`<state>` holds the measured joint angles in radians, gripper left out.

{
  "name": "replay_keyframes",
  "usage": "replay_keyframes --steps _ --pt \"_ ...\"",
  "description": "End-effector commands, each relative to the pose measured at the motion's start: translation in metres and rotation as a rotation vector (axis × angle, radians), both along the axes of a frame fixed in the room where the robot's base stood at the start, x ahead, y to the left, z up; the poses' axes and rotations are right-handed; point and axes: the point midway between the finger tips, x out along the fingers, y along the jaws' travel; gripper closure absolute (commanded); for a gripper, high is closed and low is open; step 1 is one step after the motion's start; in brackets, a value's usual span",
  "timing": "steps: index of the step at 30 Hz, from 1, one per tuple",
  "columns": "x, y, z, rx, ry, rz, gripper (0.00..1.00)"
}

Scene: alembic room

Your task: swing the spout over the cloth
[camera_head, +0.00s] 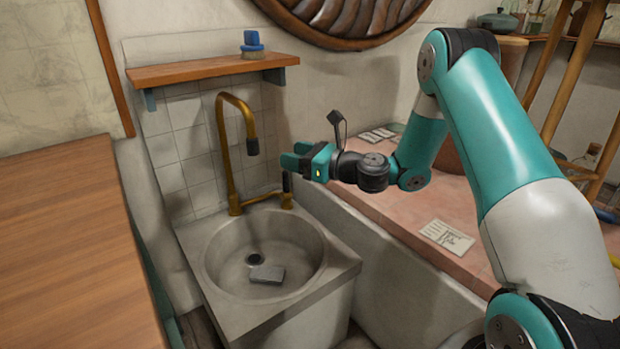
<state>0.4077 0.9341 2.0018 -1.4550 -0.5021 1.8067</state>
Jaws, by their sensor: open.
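The brass spout (222,140) rises from the back of the sink and arches over, with its dark tip (252,146) pointing down above the back right part of the basin. A folded grey cloth (267,274) lies on the basin floor, in front of the drain and forward of the spout tip. My gripper (286,161) is open, to the right of the spout tip and a little lower, pointing left. I cannot tell whether its fingers touch anything. A dark-topped brass tap handle (286,187) stands just below the fingers.
The round stone sink (321,262) stands between a wooden counter (65,240) at left and a pink-topped ledge (400,212) with paper cards at right.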

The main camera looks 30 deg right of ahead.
Motion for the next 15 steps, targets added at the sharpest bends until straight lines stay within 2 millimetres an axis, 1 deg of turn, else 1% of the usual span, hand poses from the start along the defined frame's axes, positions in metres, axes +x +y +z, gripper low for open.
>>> replay_keyframes --steps 1,9,15 --pt "-0.005 -0.004 -0.008 -0.001 -0.002 -0.002 0.43" --pt "-0.024 -0.018 -0.004 0.0 0.0 -0.001 0.43" --pt "-0.028 -0.02 -0.001 0.0 0.001 0.001 0.43"
